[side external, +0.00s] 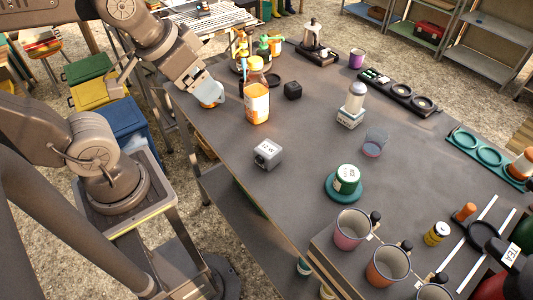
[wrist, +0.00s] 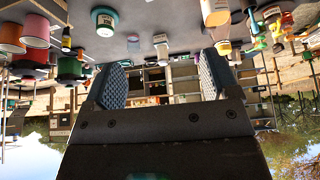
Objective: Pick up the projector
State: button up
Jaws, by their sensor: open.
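No object is clearly marked as the projector. A small grey box with a white printed face (side external: 268,153) sits on the dark table near its left edge and may be it. My gripper (side external: 207,92) is over the table's far left edge in the side view, left of the orange bottle and well apart from the grey box. In the wrist view, my gripper (wrist: 161,80) shows two patterned pads spread apart with nothing between them. I cannot make out the grey box there.
An orange-labelled bottle (side external: 257,104) stands between my gripper and the grey box. Bare tabletop (side external: 305,140) surrounds the grey box.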

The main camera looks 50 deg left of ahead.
jog(key=shift+o, duration=1.2)
jog(key=m+g, duration=0.6)
jog(key=m, duration=1)
send_over(267, 148)
notch_tip(267, 148, down, 13)
jog(key=f, duration=0.8)
jog(key=shift+w+d+f, duration=0.15)
jog(key=shift+w+f, duration=0.1)
jog(key=shift+w, duration=0.05)
jog(key=shift+s+f, duration=0.2)
jog(key=shift+f, duration=1.15)
jog(key=shift+s+f, duration=0.15)
jog(key=shift+f, duration=1.15)
